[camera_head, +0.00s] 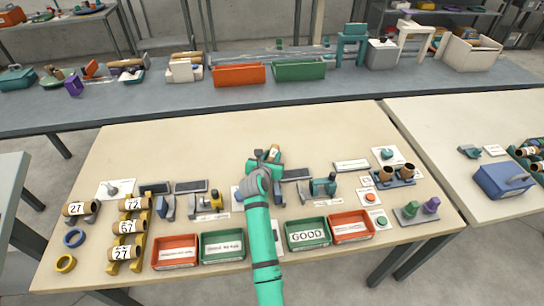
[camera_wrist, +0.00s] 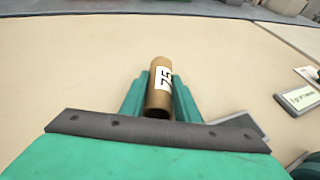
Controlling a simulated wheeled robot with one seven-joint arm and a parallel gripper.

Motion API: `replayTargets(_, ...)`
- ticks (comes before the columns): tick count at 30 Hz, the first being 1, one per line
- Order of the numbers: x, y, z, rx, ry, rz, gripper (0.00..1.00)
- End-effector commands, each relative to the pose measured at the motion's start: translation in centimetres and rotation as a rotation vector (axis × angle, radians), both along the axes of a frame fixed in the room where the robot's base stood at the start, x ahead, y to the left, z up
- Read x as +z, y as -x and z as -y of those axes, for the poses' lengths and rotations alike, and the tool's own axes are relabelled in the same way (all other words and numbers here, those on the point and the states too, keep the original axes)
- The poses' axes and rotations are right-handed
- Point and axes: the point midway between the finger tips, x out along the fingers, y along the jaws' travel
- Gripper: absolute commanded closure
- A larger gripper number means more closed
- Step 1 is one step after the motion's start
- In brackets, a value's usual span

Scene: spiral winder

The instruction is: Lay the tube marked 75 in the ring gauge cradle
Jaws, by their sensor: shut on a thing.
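The tube marked 75 (camera_wrist: 160,98) is a brown cardboard cylinder with a white label. It lies between the green fingers of my gripper (camera_head: 264,160), which is shut on it. In the wrist view its open end faces the camera. In the head view only a small part of the tube (camera_head: 273,152) shows past the gripper, near the middle of the table. I cannot tell for sure which fixture is the ring gauge cradle.
A yellow rack (camera_head: 140,236) at the left holds several labelled tubes. Red (camera_head: 175,251) and green (camera_head: 222,246) trays line the front, with a GOOD tray (camera_head: 307,234) right of my arm. Two tubes stand in a blue holder (camera_head: 392,178). The table's far part is clear.

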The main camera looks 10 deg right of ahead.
Motion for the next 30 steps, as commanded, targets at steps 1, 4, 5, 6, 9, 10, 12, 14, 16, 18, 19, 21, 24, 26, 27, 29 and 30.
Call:
replayTargets(1, -0.1, 0.0, 0.0, 0.000, 0.000, 0.000, 0.92)
replayTargets(4, -0.2, 0.0, 0.0, 0.000, 0.000, 0.000, 0.62)
replayTargets(5, -0.2, 0.0, 0.0, 0.000, 0.000, 0.000, 0.55)
replayTargets(6, -0.2, 0.0, 0.0, 0.000, 0.000, 0.000, 0.53)
replayTargets(9, -0.2, 0.0, 0.0, 0.000, 0.000, 0.000, 0.53)
replayTargets(10, -0.2, 0.0, 0.0, 0.000, 0.000, 0.000, 0.53)
replayTargets(12, -0.2, 0.0, 0.0, 0.000, 0.000, 0.000, 0.53)
replayTargets(14, -0.2, 0.0, 0.0, 0.000, 0.000, 0.000, 0.53)
replayTargets(16, 0.1, 0.0, 0.0, 0.000, 0.000, 0.001, 0.53)
replayTargets(18, 0.2, 0.4, -0.2, 0.000, 0.000, -0.001, 0.53)
replayTargets(19, 0.3, 0.7, -0.3, 0.000, 0.000, -0.001, 0.53)
replayTargets(21, 0.7, 1.5, -0.6, 0.001, 0.001, 0.001, 0.53)
replayTargets(24, 1.3, 3.0, -1.2, 0.001, 0.000, 0.001, 0.53)
replayTargets(26, 1.7, 4.0, -1.6, 0.000, -0.001, 0.000, 0.53)
replayTargets(27, 2.1, 4.7, -1.9, 0.001, -0.001, 0.001, 0.53)
replayTargets(29, 2.6, 5.8, -2.4, 0.001, -0.001, 0.001, 0.53)
replayTargets(30, 2.9, 6.4, -2.7, 0.001, 0.000, 0.000, 0.53)
